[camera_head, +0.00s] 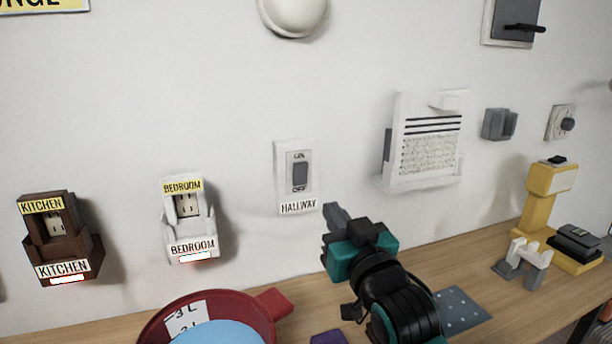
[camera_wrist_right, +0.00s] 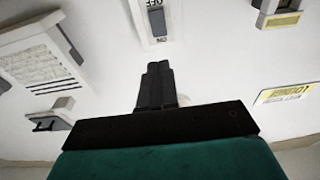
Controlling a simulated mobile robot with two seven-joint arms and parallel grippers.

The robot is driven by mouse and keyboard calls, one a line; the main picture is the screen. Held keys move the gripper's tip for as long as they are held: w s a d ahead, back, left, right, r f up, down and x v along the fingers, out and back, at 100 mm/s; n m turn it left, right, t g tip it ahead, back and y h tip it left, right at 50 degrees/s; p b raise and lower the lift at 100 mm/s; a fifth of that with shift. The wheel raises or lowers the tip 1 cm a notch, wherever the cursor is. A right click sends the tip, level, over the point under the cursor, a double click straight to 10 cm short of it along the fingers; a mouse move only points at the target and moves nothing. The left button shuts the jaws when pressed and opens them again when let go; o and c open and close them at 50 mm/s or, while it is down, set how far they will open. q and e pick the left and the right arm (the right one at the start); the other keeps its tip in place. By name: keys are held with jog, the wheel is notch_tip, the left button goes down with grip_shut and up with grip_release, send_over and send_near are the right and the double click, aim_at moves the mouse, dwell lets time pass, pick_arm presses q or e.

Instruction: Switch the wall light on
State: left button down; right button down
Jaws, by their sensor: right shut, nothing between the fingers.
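The wall switch (camera_head: 298,177) is a white plate with a grey rocker, marked ON at the top and OFF at the bottom, with a HALLWAY label below. It also shows upside down in the right wrist view (camera_wrist_right: 157,22). I cannot tell which way the rocker is tipped. The round white wall light (camera_head: 292,14) is at the top edge, cut off, and looks unlit. My right gripper (camera_head: 331,212) is shut and empty, its tips just right of the plate's lower corner in the head view. In the wrist view its fingers (camera_wrist_right: 157,72) point toward the switch, apart from the rocker. My left gripper is out of view.
A brown KITCHEN holder (camera_head: 60,245) and a white BEDROOM holder (camera_head: 190,225) are on the wall at left. A red bowl (camera_head: 150,330) and a yellow device (camera_head: 548,185) stand on the wooden table (camera_head: 440,272). The wall around the switch is clear.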

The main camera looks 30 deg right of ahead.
aim_at(301, 168)
jog(key=x, duration=1.3)
jog(key=shift+w+p, duration=0.2)
jog(key=shift+p, duration=0.15)
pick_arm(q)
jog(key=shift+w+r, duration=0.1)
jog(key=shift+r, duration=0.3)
pick_arm(e)
jog(key=shift+w, duration=0.1)
